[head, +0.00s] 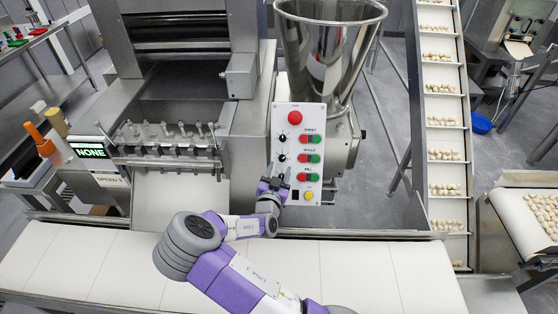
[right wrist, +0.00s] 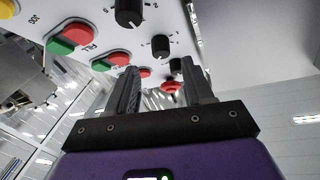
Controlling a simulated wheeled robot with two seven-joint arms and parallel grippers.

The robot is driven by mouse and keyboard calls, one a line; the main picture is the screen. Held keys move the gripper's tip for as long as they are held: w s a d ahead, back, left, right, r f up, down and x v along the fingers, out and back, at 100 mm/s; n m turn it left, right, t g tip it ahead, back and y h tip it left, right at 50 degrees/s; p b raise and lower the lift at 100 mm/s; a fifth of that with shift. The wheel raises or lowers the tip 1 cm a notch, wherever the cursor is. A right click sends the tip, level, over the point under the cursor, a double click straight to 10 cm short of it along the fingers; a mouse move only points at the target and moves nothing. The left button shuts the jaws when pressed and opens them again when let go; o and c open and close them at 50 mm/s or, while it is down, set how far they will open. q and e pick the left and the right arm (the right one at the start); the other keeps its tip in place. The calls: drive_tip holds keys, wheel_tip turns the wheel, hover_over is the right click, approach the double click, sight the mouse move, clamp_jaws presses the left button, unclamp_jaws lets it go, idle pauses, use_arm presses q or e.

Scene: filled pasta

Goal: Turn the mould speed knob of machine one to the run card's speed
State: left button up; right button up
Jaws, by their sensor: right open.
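The grey control panel (head: 274,120) of the machine has rows labelled SHEET, MOULD and FILL, each with a black knob and red and green buttons. The mould speed knob (head: 282,158) is the middle one; it also shows in the right wrist view (right wrist: 160,46), beyond the fill knob (right wrist: 128,12). Its exact pointer setting is too small to read. My right gripper (head: 275,180) is open and empty in front of the panel's lower left, below the mould knob and apart from it. A small card (head: 108,180) at left seems to read "SPEED 1". My left gripper is out of view.
A red mushroom button (head: 295,118) tops the panel. A display (head: 91,152) at left reads NONE. A steel hopper (head: 328,50) stands behind the panel. A white conveyor belt (head: 100,262) runs below my arm. An inclined conveyor (head: 441,105) carries pasta at right.

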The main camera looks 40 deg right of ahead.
sight(282, 160)
drive_tip(key=x, duration=0.3)
drive_tip(key=shift+w+f, duration=0.2)
drive_tip(key=shift+w, duration=0.05)
drive_tip(key=shift+w+d+r, duration=0.1)
drive_tip(key=shift+w+d, duration=0.05)
drive_tip(key=shift+d, duration=0.2)
drive_tip(key=shift+w, duration=0.15)
clamp_jaws()
